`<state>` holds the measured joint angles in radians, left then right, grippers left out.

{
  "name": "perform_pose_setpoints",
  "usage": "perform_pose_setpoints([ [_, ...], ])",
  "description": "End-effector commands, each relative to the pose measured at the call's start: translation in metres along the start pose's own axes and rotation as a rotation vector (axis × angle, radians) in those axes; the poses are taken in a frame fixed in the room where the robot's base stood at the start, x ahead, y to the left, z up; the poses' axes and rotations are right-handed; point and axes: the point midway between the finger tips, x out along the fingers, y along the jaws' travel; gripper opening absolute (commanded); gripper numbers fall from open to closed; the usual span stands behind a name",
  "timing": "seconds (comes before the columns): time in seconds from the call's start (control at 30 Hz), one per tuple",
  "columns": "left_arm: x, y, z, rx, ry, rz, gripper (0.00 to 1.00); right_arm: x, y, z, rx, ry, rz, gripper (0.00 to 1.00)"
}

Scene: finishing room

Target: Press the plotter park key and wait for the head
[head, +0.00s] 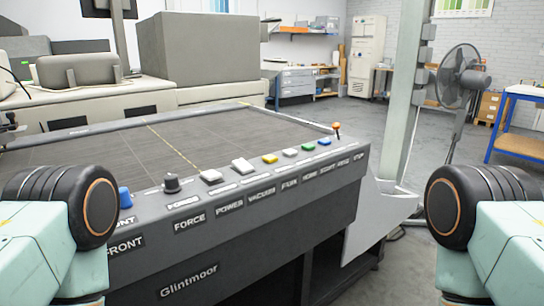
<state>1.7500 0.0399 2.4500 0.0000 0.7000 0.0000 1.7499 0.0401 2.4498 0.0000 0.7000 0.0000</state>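The plotter (190,281), marked Glintmoor, stands in front of me with a dark flat bed (110,150). Along its sloped front edge are a blue knob (125,197), a black knob (172,184), two white keys (210,176), a yellow key (270,158), another white key (290,152), a green key (308,147), a blue key (324,142) and an orange-tipped lever (336,131). Labels below include FRONT, FORCE and POWER; the smaller ones are hard to read, and I cannot tell which marks park. I cannot make out the plotter head. Only my arm links show; both grippers are out of view.
A grey post (405,90) stands just right of the plotter. Behind it are a fan (461,85) and a blue-framed bench (515,95). Large grey machines (200,47) stand behind the bed. The floor at right is partly open.

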Motion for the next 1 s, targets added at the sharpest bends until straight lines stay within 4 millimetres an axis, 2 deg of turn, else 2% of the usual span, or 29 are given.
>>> perform_pose_setpoints([
  [0.07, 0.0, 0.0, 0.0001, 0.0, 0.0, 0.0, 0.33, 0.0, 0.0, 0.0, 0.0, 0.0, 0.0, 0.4],
  [0.47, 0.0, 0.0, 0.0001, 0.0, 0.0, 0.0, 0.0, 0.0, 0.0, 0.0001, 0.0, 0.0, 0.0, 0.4],
  [1.0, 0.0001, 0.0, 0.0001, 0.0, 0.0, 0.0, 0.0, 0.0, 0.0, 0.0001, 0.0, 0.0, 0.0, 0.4],
])
